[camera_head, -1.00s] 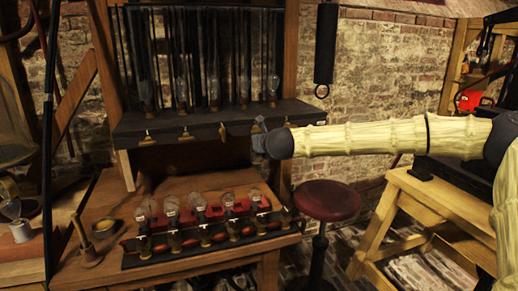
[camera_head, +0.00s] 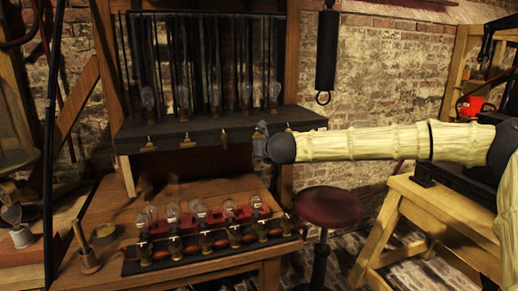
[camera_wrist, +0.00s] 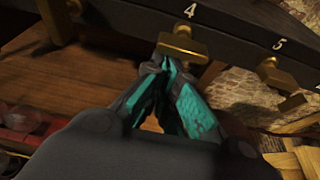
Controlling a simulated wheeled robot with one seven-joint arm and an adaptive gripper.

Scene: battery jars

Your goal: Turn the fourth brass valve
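The fourth brass valve (camera_wrist: 183,46) is under the painted number 4 on the dark shelf edge in the wrist view. Its bar-shaped handle runs roughly along that edge. My gripper (camera_wrist: 166,64), with teal finger pads, has its fingertips close together at the lower side of this valve. I cannot tell whether they grip the handle or only touch it. In the head view my gripper (camera_head: 259,137) is at the shelf front and hides most of this valve. The fifth brass valve (camera_wrist: 277,73) is to its right, apart from my fingers.
The dark shelf (camera_head: 165,130) carries several glass jars with rods. Below, a wooden bench (camera_head: 190,190) holds a rack of bulbs (camera_head: 200,210). A red stool (camera_head: 328,206) stands at right, under a hanging black cylinder (camera_head: 326,50). Another brass valve (camera_head: 224,136) is left of my gripper.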

